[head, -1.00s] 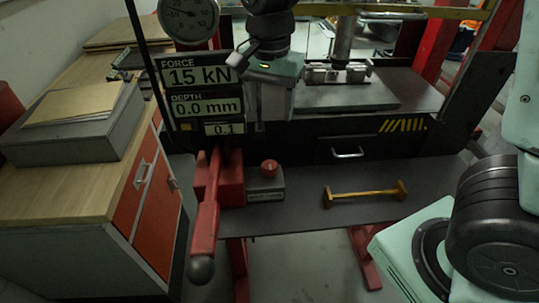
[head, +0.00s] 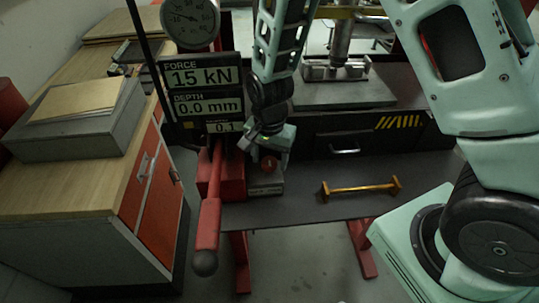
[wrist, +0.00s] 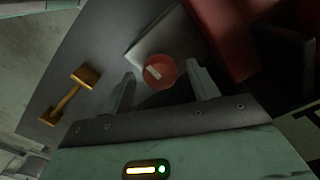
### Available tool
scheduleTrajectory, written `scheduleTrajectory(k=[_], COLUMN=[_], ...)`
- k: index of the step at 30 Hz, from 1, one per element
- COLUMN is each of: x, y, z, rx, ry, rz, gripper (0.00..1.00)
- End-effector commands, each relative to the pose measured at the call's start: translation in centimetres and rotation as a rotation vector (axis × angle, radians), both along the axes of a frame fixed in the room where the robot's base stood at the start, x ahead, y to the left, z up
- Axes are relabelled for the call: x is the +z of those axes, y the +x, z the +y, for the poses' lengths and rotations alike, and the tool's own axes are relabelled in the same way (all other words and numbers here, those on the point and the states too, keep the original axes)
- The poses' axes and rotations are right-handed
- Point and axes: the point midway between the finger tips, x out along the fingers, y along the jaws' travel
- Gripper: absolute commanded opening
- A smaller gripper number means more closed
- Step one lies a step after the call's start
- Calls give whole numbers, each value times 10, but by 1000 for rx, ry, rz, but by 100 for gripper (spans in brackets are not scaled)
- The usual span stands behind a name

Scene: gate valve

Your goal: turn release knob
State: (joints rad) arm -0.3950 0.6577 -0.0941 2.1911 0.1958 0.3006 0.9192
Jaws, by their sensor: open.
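The release knob (head: 268,164) is a small red round knob on top of a grey box (head: 266,187) on the dark shelf, just right of the red lever base. In the wrist view the knob (wrist: 159,72) shows a pale mark on its face. My gripper (head: 266,150) is right by the knob in the head view and partly covers it. In the wrist view the two fingers of my gripper (wrist: 160,90) are apart, with the knob between and a little beyond their tips. I cannot tell whether either finger touches it.
A red lever (head: 208,220) with a black ball end sticks out toward me at the left of the knob. A brass bar (head: 362,188) lies on the shelf to the right. A display panel (head: 201,95) reads 15 kN and 0.0 mm. The shelf (head: 300,205) between box and bar is clear.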

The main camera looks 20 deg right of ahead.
Motion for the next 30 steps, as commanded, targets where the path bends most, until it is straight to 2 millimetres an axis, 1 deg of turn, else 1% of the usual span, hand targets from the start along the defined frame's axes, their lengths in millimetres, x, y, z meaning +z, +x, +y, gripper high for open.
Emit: scheduleTrajectory(k=[9, 10, 11, 12, 14, 15, 23, 30], x=[-3, -3, -3, -3, -3, -3, -3, -3], y=[0, 0, 0, 0, 0, 0, 0, 0], z=[0, 0, 0, 0, 0, 0, 0, 0], rx=[0, 0, 0, 0, 0, 0, 16, 113], ry=[0, 0, 0, 0, 0, 0, 0, 1], rz=[0, 0, 0, 0, 0, 0, 0, -1], gripper=[59, 57, 48, 37, 20, 15, 15, 15])
